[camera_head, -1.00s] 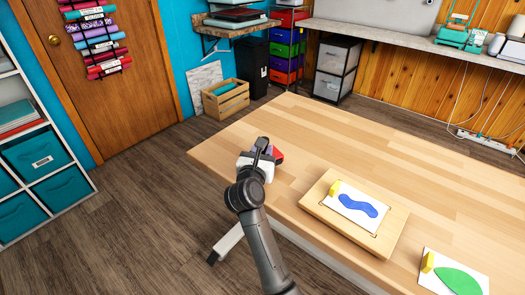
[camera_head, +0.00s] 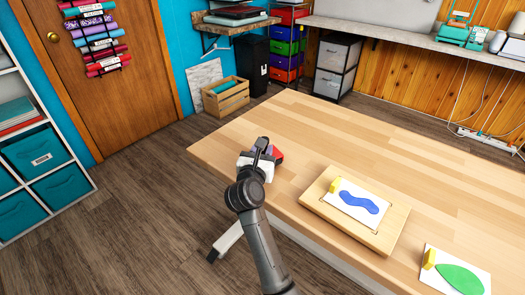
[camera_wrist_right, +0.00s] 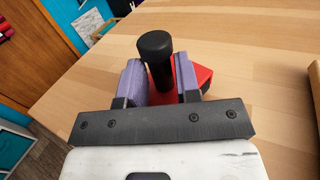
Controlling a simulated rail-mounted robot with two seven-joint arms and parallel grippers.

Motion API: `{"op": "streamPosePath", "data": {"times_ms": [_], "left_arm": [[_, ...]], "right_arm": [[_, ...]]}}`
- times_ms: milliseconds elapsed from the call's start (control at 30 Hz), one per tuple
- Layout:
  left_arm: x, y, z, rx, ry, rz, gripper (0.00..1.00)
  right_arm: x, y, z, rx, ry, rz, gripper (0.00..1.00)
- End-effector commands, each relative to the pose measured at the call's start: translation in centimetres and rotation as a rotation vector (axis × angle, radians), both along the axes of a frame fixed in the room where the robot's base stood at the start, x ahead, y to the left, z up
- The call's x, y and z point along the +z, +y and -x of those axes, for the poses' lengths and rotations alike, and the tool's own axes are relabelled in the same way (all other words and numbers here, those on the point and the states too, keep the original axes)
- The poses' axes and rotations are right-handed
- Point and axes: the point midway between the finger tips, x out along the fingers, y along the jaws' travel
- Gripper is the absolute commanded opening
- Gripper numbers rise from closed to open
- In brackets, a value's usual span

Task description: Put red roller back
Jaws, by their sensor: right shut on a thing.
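The red roller (camera_head: 279,155) is at the near left part of the wooden table, mostly hidden behind my right gripper (camera_head: 268,152). In the right wrist view, its red body (camera_wrist_right: 202,76) and upright black knob (camera_wrist_right: 154,46) show between and behind the purple finger pads of my right gripper (camera_wrist_right: 161,84). The gripper is shut on the roller. I cannot tell whether the roller touches the tabletop. My left gripper is not in view.
A wooden board (camera_head: 314,195) with a blue-shape card and yellow block lies right of the gripper. A green-shape card (camera_head: 449,284) lies nearer. The far tabletop (camera_head: 330,125) is clear. Vinyl rolls (camera_head: 96,38) hang on the door; a crate (camera_head: 228,103) stands on the floor.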

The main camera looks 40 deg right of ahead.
Motion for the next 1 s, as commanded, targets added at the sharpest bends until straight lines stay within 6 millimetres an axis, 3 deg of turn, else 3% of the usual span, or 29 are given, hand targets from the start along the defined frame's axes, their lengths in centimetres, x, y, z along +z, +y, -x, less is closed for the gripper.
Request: {"op": "streamPosePath", "data": {"times_ms": [633, 667, 933, 1000], "left_arm": [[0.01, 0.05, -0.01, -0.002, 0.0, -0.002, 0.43], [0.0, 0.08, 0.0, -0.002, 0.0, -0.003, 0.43], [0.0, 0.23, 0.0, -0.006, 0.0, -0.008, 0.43], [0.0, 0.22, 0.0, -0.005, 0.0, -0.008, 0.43]], "right_arm": [[-0.18, 0.0, -0.01, 0.001, -0.002, 0.001, 0.0], [-0.18, 0.0, -0.01, 0.001, -0.002, 0.001, 0.32], [-0.21, 0.0, -0.02, 0.001, -0.001, 0.0, 0.58], [-0.22, -0.01, -0.01, 0.0, -0.001, 0.0, 0.6]]}}
